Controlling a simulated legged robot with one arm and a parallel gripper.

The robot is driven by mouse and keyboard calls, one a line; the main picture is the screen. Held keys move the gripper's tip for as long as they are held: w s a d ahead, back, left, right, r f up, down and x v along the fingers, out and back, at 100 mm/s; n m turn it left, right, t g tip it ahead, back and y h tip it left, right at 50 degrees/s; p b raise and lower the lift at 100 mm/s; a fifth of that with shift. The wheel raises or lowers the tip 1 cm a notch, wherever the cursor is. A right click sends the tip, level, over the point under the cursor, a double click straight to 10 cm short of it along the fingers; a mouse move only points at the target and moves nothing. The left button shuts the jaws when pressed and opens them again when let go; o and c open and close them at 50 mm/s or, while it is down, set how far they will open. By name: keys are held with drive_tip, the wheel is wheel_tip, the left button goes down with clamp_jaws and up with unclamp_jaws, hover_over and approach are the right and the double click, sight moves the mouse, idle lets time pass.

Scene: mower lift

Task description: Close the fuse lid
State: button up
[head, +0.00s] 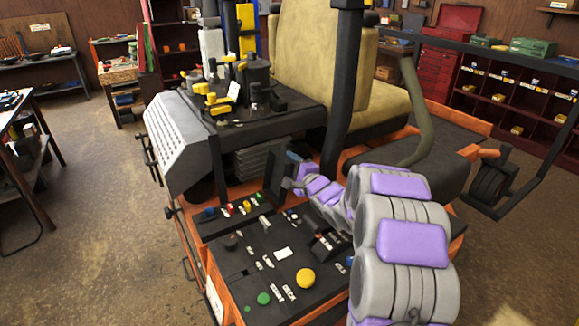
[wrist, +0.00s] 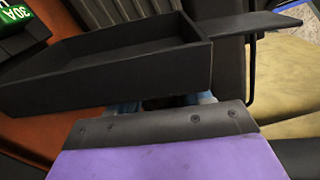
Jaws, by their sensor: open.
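The fuse lid (wrist: 120,62) appears in the wrist view as a black, hollow, shallow shell with raised walls. A thin flat black tab (wrist: 255,22) sticks out at its right end. In the head view the fuse lid (head: 272,172) looks like a dark upright piece on the console, standing open. A green fuse marked 30A (wrist: 12,12) shows at the left of the wrist view. My gripper (head: 292,158) is beside the lid, to its right in the head view. In the wrist view its bluish fingertips (wrist: 165,103) are partly hidden, close to the lid's near wall; contact cannot be told.
A black post (head: 345,90) rises behind my arm. The beige seat (head: 300,60) and an olive armrest tube (head: 415,110) stand behind. Open floor lies to the left.

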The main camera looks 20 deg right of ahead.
drive_tip(key=shift+a, duration=0.2)
drive_tip(key=shift+c, duration=0.7)
clamp_jaws()
